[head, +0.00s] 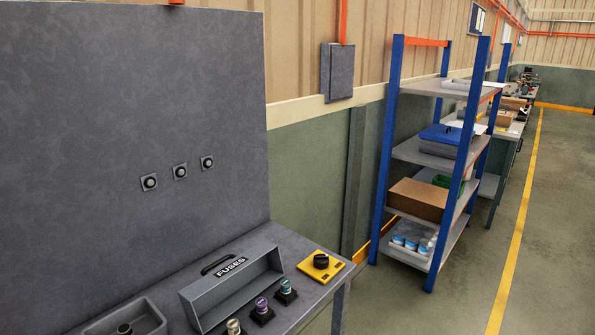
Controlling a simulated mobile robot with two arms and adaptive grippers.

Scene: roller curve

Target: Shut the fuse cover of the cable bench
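The cable bench (295,245) fills the lower left of the head view, with a tall grey back panel. A long grey fuse cover (202,287) marked FUSES, with a black handle, is at the bench's front part. Its long side facing the lower right looks hollow, so it seems raised rather than flat; its hinge cannot be made out. Neither of my grippers is in view.
A yellow plate with a black knob (321,262) is right of the cover. Several coloured connectors (263,308) stand close in front of it. A grey open tray (140,316) is at lower left. Blue-post shelving (432,150) stands beyond, with open floor to its right.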

